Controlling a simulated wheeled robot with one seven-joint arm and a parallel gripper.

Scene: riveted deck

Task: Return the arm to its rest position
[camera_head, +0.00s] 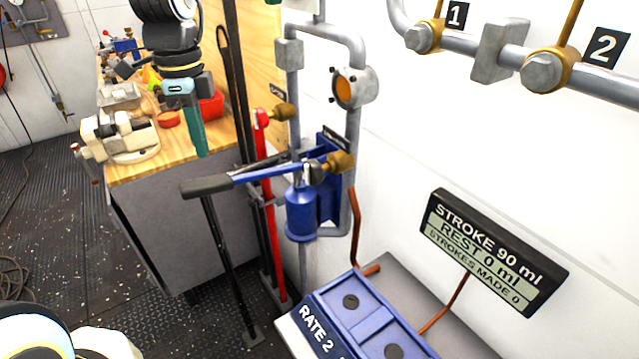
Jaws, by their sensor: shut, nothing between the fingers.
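My arm (165,25) comes down from the top edge of the head view, left of centre, with black and white links. My gripper (201,152) hangs below it and points down, with its teal fingers together and nothing between them. In the picture it lies in front of the wooden workbench's right end and left of the blue hand pump (302,212). I cannot tell its exact distance from the bench. The pump's black-handled lever (208,185) sticks out to the left, just below the fingertips in the picture, with a visible gap.
The workbench (150,168) holds a vise (120,135), a red bin (211,108) and tools. Pipes and a gauge (351,88) run along the white wall. A blue box (350,312) and a display (492,252) reading "STROKES MADE 0" are at right. Dark floor (60,220) is open at left.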

